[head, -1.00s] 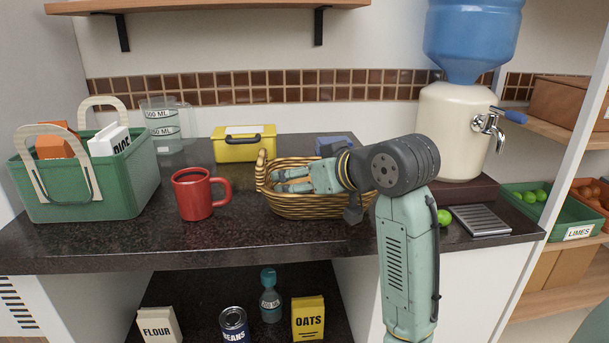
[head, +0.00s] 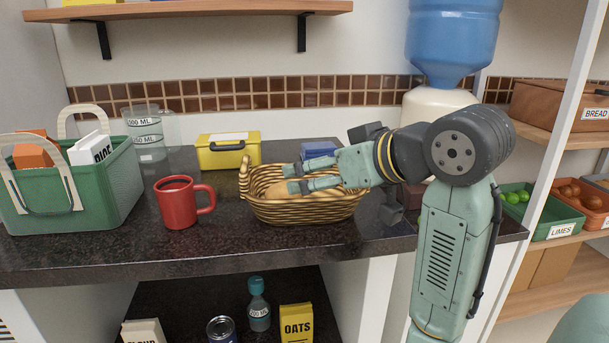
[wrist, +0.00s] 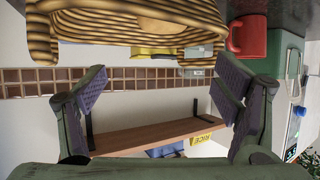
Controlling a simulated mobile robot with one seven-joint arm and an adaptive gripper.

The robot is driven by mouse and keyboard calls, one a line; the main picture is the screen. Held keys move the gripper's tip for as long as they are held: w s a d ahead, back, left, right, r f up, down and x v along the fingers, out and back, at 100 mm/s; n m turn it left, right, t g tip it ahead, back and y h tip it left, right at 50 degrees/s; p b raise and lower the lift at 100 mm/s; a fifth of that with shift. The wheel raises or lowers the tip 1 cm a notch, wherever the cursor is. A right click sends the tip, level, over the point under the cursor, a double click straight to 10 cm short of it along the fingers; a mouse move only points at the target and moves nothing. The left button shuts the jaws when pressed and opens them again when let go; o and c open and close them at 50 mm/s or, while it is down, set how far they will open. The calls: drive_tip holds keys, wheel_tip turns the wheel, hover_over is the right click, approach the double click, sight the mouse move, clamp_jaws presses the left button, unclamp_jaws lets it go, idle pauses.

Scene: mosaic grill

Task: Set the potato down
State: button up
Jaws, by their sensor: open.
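A wicker basket (head: 305,211) stands on the dark counter, and it also shows at the top of the upside-down wrist view (wrist: 110,30). A smooth tan shape, which looks like the potato (head: 283,190), lies in the basket, partly hidden by my fingers. My gripper (head: 291,179) reaches in from the right, with its fingertips over the basket's opening. In the wrist view its two fingers (wrist: 165,95) are spread wide with nothing between them.
A red mug (head: 179,204) stands left of the basket, with a green tote (head: 75,190) further left. A yellow box (head: 228,151) and a blue box (head: 319,150) are behind. A water dispenser (head: 452,45) stands at the back right. A wall shelf (head: 200,11) hangs above.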

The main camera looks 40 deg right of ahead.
drive_tip(key=shift+v, duration=0.85)
